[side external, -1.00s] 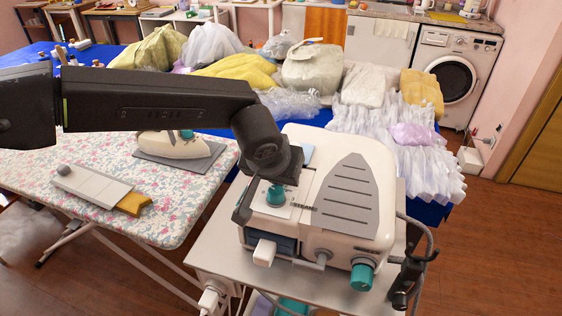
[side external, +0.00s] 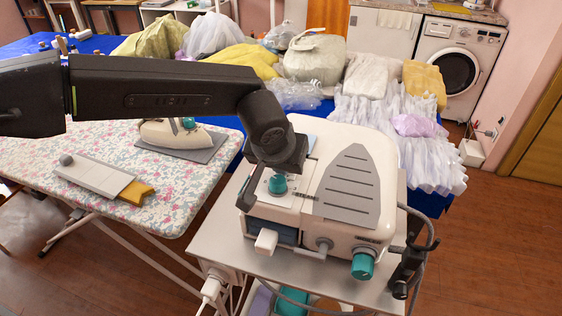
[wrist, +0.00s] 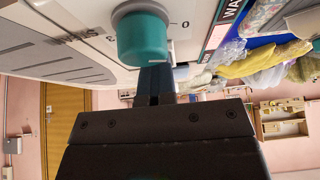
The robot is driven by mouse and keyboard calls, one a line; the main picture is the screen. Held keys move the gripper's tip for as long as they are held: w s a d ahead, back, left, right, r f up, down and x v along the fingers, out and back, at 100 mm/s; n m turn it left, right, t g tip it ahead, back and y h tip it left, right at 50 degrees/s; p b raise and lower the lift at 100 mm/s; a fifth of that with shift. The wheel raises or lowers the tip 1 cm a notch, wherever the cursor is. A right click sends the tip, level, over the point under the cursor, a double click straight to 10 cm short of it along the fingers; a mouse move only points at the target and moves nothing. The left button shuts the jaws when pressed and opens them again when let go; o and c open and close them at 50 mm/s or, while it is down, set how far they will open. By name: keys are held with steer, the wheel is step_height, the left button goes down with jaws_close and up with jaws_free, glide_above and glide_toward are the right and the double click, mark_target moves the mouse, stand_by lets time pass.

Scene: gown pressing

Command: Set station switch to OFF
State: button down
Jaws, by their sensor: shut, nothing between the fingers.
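The cream steam station (side external: 322,225) stands on a grey cart. On its top, at the left, is a teal knob (side external: 277,184) on a pale plate with markings. The wrist view shows this knob (wrist: 142,38) up close, with a round "O" mark to its right. My gripper (wrist: 156,72) is shut and empty, its dark fingertips right at the knob's lower edge in that view. I cannot tell whether they touch it. In the side view my gripper is just above and behind the knob, its fingertips hidden. Which setting the knob points at is unclear.
A second teal knob (side external: 363,265) and a white block (side external: 265,241) are on the station's front. A dark holder with a hose (side external: 408,262) is at its right. An iron (side external: 172,134) rests on the floral ironing board (side external: 105,195). Garments (side external: 395,145) lie behind.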

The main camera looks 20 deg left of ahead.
steer(key=shift+w+a+r, duration=0.2)
steer(key=shift+w+r, duration=0.2)
steer(key=shift+w, duration=0.1)
steer(key=r, duration=0.3)
steer(key=shift+s+d, duration=0.1)
steer(key=shift+s, duration=0.25)
steer(key=s+f+v, duration=0.1)
steer(key=s+v, duration=0.1)
steer(key=v, duration=0.8)
steer(key=s+a+r, duration=0.2)
steer(key=s+a, duration=0.1)
steer(key=a, duration=0.6)
steer(key=s+a+r, duration=0.2)
steer(key=s+a, duration=0.1)
steer(key=a, duration=0.6)
steer(key=s+a+f, duration=0.3)
steer(key=s+a, duration=0.3)
steer(key=s, duration=0.1)
steer(key=s+a+f, duration=0.3)
steer(key=s+a, duration=0.3)
steer(key=s, duration=0.1)
steer(key=shift+s+a+f, duration=0.35)
steer(key=shift+s, duration=0.05)
